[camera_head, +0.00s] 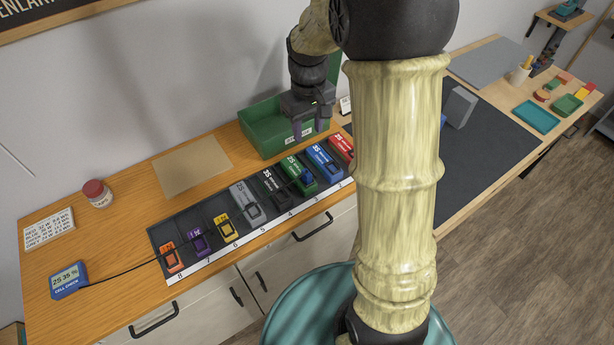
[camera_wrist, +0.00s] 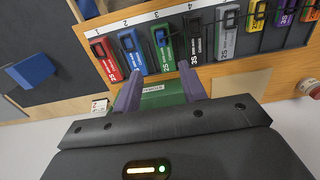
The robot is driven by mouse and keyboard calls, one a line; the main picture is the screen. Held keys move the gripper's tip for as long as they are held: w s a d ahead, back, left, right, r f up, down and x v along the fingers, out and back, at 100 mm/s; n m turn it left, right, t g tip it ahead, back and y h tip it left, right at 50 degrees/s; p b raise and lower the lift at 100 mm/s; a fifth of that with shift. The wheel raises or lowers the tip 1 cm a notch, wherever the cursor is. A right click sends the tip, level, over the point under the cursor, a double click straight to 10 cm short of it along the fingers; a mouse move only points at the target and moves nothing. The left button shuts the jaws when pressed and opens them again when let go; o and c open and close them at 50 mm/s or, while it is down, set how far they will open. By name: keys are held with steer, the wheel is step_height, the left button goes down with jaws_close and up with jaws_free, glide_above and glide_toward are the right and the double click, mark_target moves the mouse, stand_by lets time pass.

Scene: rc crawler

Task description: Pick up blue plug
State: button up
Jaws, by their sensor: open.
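A small blue plug (camera_head: 307,176) sits at the front end of the green battery pack (camera_head: 294,167). A thin black cable runs from near it across the row to the blue cell checker (camera_head: 69,280). In the wrist view the blue plug (camera_wrist: 160,38) shows on the green pack (camera_wrist: 165,56), beyond my fingertips. My gripper (camera_head: 310,129) is open and empty, above the front of the green bin (camera_head: 262,128) and behind the row of packs. In the wrist view my gripper's fingers (camera_wrist: 159,86) are spread apart, with the bin's label between them.
Red, blue, black, grey, yellow, purple and orange packs stand in numbered slots of the dark tray (camera_head: 161,235) beside the green one. A red-lidded jar (camera_head: 97,193) and tan mat (camera_head: 192,166) are at left. A grey block (camera_head: 459,106) stands on the dark mat at right.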

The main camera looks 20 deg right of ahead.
steer(key=p, duration=0.2)
glide_above(307, 172)
steer(key=f, duration=1.2)
steer(key=shift+s, duration=0.3)
steer(key=shift+w+f+p, duration=0.15)
steer(key=shift+f+p, duration=0.5)
steer(key=shift+f, duration=0.65)
steer(key=shift+w+f+p, duration=0.1)
steer(key=shift+f+p, duration=0.55)
steer(key=shift+f, duration=0.65)
jaws_close()
